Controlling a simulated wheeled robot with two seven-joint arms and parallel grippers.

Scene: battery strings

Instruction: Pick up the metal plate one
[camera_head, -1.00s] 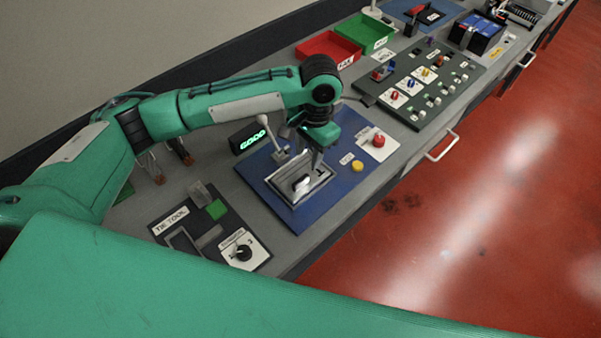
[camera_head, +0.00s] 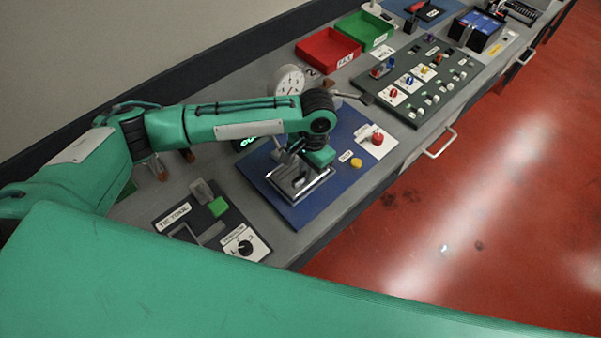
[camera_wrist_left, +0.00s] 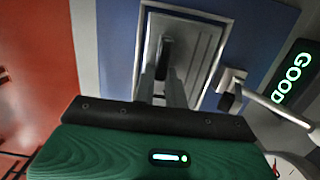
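The metal plate one (camera_head: 318,188) is a pale framed rectangle with a raised handle, on a blue mat (camera_head: 295,211). My left gripper (camera_head: 291,170) is low over the plate, reaching down from my outstretched left arm. In the left wrist view the metal plate (camera_wrist_left: 197,62) has a dark upright handle (camera_wrist_left: 163,58) in its middle. The two fingers of my left gripper (camera_wrist_left: 163,88) lie at the near end of this handle, one to each side. Whether they press on it cannot be told. My right gripper is out of view.
A lever (camera_head: 277,147) and a lit GOOD display (camera_wrist_left: 298,80) stand close beside the plate. A red button (camera_head: 377,139) and a yellow button (camera_head: 356,162) are to its right. A dial gauge (camera_head: 289,80) and a red bin (camera_head: 328,50) stand behind.

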